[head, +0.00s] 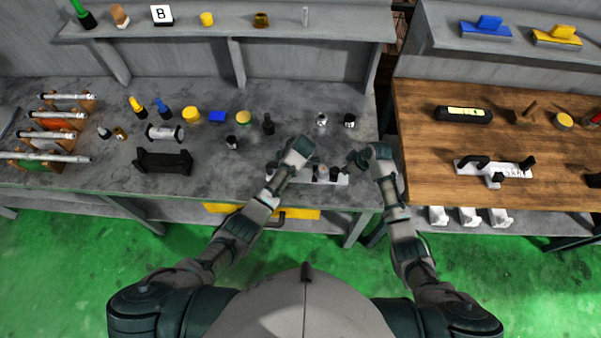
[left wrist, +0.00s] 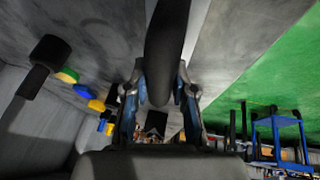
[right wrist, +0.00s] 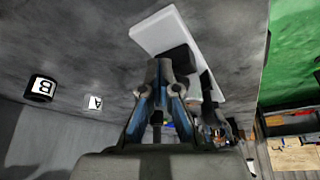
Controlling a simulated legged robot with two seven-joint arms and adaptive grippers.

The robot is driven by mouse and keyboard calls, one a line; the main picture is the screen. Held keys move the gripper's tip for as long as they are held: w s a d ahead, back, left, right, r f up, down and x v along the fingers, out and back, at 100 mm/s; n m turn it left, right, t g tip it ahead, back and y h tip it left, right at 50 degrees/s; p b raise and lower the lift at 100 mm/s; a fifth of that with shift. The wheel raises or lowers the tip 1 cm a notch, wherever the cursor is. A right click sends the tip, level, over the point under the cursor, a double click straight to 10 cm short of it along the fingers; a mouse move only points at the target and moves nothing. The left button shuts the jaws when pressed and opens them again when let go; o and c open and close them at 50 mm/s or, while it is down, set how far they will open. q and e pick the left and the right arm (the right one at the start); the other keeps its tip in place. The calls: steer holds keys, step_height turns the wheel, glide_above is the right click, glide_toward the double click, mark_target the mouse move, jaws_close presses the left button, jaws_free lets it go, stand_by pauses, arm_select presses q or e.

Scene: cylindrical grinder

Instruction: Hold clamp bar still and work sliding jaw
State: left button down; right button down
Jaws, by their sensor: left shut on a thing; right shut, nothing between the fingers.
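A white bar with dark blocks on it (head: 341,181), which looks like the clamp, lies near the front edge of the grey bench. Its pale bar end shows in the right wrist view (right wrist: 158,31), with a black block (right wrist: 181,60) standing on it. My left gripper (head: 312,164) is over the clamp, its fingers partly hidden by my wrist. In the left wrist view it is shut on a dark rounded part (left wrist: 168,45); which clamp part this is I cannot tell. My right gripper (head: 356,159) is shut and empty beside the clamp's right end, its tips close to the black block.
Two small labelled cylinders (head: 321,120) (head: 350,121) stand behind the clamp. A black V-shaped holder (head: 163,163) and several small bottles stand to the left. A wooden table (head: 430,140) at right bears another white bar with black parts (head: 512,169). The bench's front edge is close.

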mark_target(336, 170)
arm_select(q)
steer(key=shift+d+r, duration=0.1)
steer(key=shift+d, duration=0.15)
arm_select(e)
steer(key=shift+a+r, duration=0.1)
steer(key=shift+a, duration=1.5)
steer(key=shift+w+d+r, duration=0.1)
steer(key=shift+r, duration=0.85)
arm_select(q)
steer(key=shift+a, duration=0.1)
arm_select(e)
steer(key=shift+v, duration=0.8)
arm_select(q)
steer(key=shift+a, duration=0.15)
arm_select(e)
steer(key=shift+d+r, duration=0.15)
steer(key=shift+r, duration=0.75)
steer(key=shift+d+r, duration=0.15)
steer(key=shift+r, duration=0.7)
arm_select(q)
steer(key=c, duration=0.9)
jaws_free()
